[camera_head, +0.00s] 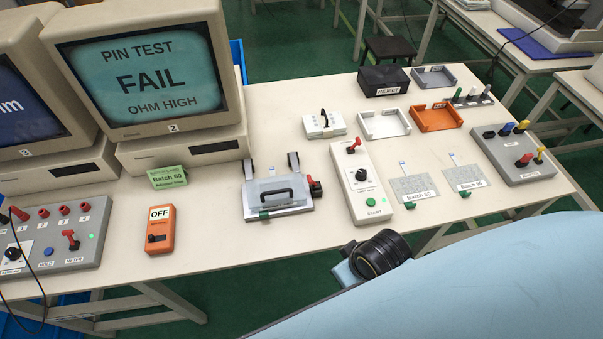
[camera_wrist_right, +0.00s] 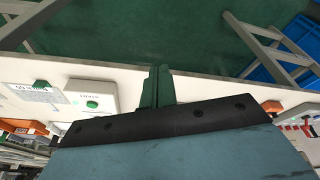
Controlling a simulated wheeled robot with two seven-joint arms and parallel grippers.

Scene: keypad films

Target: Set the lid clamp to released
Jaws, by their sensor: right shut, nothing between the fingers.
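The test fixture (camera_head: 305,206) stands on the bench, left of the grey START box in the head view. Its pale lid (camera_head: 268,186) lies flat and carries a dark handle. The lid clamp (camera_head: 315,188), a black piece with a red part, sits at the fixture's right side; its exact setting is too small to tell. My right gripper (camera_wrist_right: 158,87) shows in the right wrist view as two green fingers, shut and empty, over the bench's front edge. The fixture is hidden there behind my wrist. My left gripper is not in view.
The START box (camera_head: 359,185) stands right of the fixture, with a red-tipped switch and green button. An orange OFF box (camera_head: 160,229) stands to the left. Labelled boards (camera_head: 414,187), trays and a monitor (camera_head: 145,70) reading "FAIL" surround it. Bare bench (camera_head: 250,236) lies in front.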

